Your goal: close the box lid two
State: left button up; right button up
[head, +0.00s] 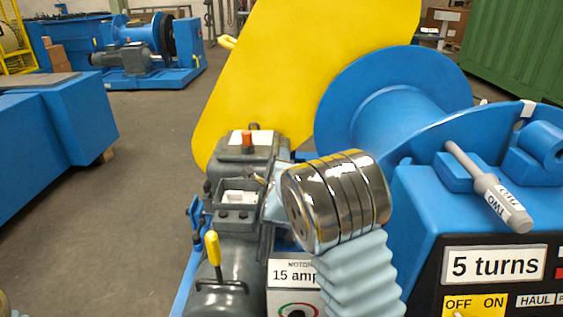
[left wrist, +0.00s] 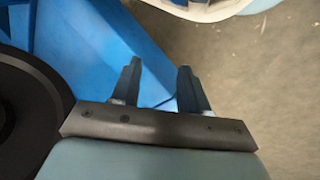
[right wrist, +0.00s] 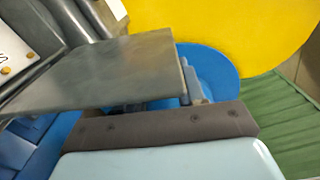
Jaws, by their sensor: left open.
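A dark grey motor (head: 225,270) carries an open grey box (head: 238,198) with a pale inside, in the head view. Behind it is a second grey box (head: 250,145) with an orange piece on top. My right gripper (head: 272,192) is beside the open box, at its right, partly hidden by my chrome wrist. In the right wrist view a flat grey plate (right wrist: 110,75), seemingly the lid, lies across the fingers and hides most of them. I cannot tell whether they grip it.
A yellow guard (head: 300,70) and a blue drum (head: 395,115) stand behind the boxes. A yellow-handled lever (head: 212,250) rises in front of the open box. Open floor lies left.

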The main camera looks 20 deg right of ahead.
grip_shut()
jog(key=shift+a, duration=0.1)
jog(key=a+n, duration=0.1)
jog(key=w+a+r+n, duration=0.1)
jog(key=a+n, duration=0.1)
jog(key=w+a+n, duration=0.1)
jog(key=shift+w+a+r+n, duration=0.1)
jog(key=shift+a+r+n, duration=0.1)
jog(key=shift+a+n, duration=0.15)
jog(key=shift+w+a+n+b, duration=0.2)
jog(key=shift+w+a+n, duration=0.1)
jog(key=shift+a, duration=0.3)
jog(key=shift+w+a+n+b, duration=0.2)
jog(key=shift+w+a+n, duration=0.1)
jog(key=shift+a, duration=0.4)
